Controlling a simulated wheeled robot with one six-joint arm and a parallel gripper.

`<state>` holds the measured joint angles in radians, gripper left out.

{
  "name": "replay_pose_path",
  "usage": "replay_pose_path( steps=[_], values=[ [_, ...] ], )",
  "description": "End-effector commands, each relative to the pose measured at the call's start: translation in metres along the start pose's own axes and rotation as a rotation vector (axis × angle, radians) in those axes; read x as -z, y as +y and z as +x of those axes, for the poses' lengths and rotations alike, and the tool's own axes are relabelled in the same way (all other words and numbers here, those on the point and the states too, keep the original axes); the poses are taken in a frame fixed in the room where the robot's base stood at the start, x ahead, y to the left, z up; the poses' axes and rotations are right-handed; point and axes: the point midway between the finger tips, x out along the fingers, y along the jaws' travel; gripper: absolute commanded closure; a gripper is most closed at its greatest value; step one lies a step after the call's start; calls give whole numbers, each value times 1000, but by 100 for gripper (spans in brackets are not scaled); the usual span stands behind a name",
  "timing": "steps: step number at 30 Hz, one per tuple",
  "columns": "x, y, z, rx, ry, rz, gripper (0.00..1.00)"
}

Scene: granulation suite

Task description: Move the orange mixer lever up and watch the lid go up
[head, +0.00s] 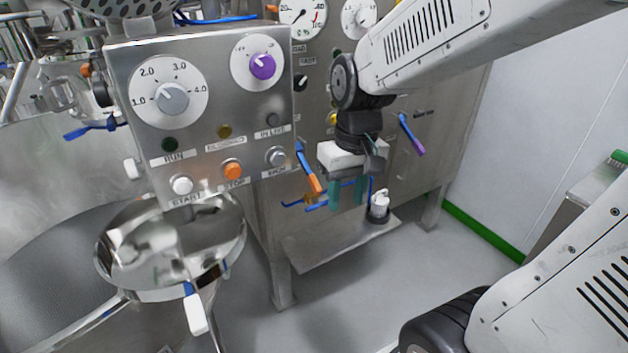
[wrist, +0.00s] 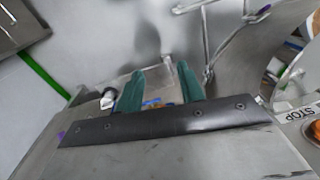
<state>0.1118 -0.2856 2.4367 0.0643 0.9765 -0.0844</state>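The orange mixer lever (head: 312,178) has a blue shank and an orange grip. It slants down to the right on the side of the steel control cabinet, in the head view. My gripper (head: 348,203) hangs to the right of the lever and apart from it in the picture. Its two green fingers are spread with no object held between them. The wrist view shows the same spread fingers (wrist: 160,90) over a dark bar, and I cannot make out the lever there. I cannot tell which part is the mixer lid.
A purple-gripped lever (head: 411,135) is on the cabinet to the right. The control panel (head: 215,100) with dials and buttons stands left. Below it are a round steel funnel (head: 110,265) and a white-gripped lever (head: 195,312). A white-topped bottle (head: 379,205) stands on the low shelf (head: 330,250).

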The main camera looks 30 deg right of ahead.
Motion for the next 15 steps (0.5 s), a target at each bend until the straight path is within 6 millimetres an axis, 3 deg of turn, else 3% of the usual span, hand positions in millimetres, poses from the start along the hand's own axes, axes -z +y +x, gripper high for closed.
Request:
replay_pose_path(
  steps=[4, 9, 12, 15],
  values=[
    [64, 12, 32, 14, 77, -9, 62],
    [129, 24, 49, 2, 232, -46, 62],
    [153, 26, 38, -17, 329, -78, 62],
    [161, 28, 37, -29, 370, -97, 62]
  ],
)
